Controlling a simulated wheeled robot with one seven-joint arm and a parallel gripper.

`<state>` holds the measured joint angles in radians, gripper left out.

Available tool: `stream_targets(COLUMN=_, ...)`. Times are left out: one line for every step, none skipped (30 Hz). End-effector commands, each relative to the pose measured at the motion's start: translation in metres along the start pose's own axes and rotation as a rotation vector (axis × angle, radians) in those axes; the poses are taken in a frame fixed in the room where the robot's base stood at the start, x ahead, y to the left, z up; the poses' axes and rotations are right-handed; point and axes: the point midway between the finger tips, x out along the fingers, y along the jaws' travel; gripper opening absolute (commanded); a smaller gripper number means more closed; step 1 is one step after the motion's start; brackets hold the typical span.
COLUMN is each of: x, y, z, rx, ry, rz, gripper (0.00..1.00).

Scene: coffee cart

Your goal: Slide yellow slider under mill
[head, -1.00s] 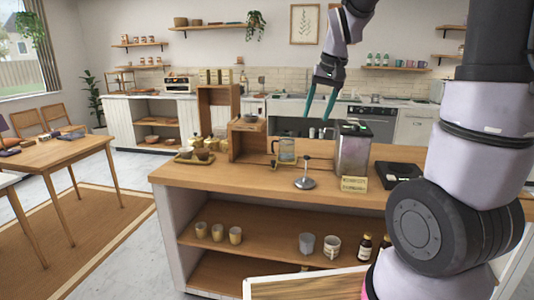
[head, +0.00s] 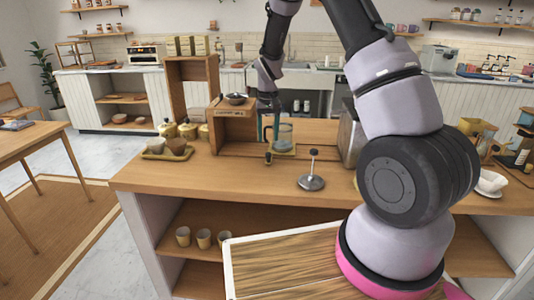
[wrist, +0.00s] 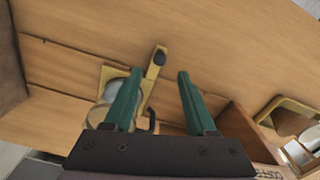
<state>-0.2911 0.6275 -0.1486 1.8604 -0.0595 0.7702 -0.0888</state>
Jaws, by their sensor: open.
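The yellow slider (head: 284,151) is a flat plate on the counter with a glass jar (head: 284,134) standing on it. Its arm with a dark knob (head: 268,158) points toward the front. What looks like the mill (head: 234,131), a wooden box with a dark bowl on top, stands just left of the slider. My gripper (head: 268,132) is open and points down over the slider's left side. In the wrist view, the slider's yellow arm (wrist: 152,76) and knob (wrist: 160,57) lie near the left finger, between the fingertips. Touch cannot be told.
A yellow tray with cups (head: 166,150) lies left of the mill. A metal canister (head: 349,139) stands to the right, partly behind my arm. The front left counter is clear.

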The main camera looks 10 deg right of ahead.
Motion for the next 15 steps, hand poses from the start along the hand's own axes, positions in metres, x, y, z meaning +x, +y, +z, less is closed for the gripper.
stream_targets(x=0.012, y=0.0, z=0.001, rx=0.001, ry=-0.005, rz=0.001, gripper=0.57)
stream_targets(x=0.018, y=0.0, z=0.001, rx=0.001, ry=-0.005, rz=0.001, gripper=0.57)
stream_targets(x=0.026, y=0.001, z=0.002, rx=0.001, ry=-0.006, rz=0.001, gripper=0.57)
stream_targets(x=0.032, y=0.001, z=0.001, rx=0.001, ry=-0.005, rz=0.001, gripper=0.57)
stream_targets(x=0.037, y=0.001, z=0.002, rx=0.001, ry=-0.006, rz=0.0, gripper=0.57)
stream_targets(x=0.045, y=0.0, z=0.001, rx=0.001, ry=-0.005, rz=0.0, gripper=0.57)
stream_targets(x=0.05, y=0.0, z=0.001, rx=0.001, ry=-0.005, rz=0.0, gripper=0.57)
stream_targets(x=0.055, y=0.0, z=0.001, rx=0.001, ry=-0.004, rz=0.0, gripper=0.57)
stream_targets(x=0.061, y=0.0, z=0.002, rx=0.001, ry=-0.004, rz=0.0, gripper=0.57)
stream_targets(x=0.065, y=0.0, z=0.001, rx=0.001, ry=-0.004, rz=-0.001, gripper=0.57)
stream_targets(x=0.069, y=0.0, z=0.001, rx=0.001, ry=-0.003, rz=-0.001, gripper=0.57)
stream_targets(x=0.073, y=0.0, z=0.001, rx=0.001, ry=-0.003, rz=-0.001, gripper=0.57)
stream_targets(x=0.076, y=0.0, z=0.001, rx=0.001, ry=-0.003, rz=-0.001, gripper=0.57)
stream_targets(x=0.078, y=0.0, z=0.001, rx=0.001, ry=-0.002, rz=-0.001, gripper=0.57)
stream_targets(x=0.08, y=0.0, z=0.001, rx=0.001, ry=-0.001, rz=-0.001, gripper=0.57)
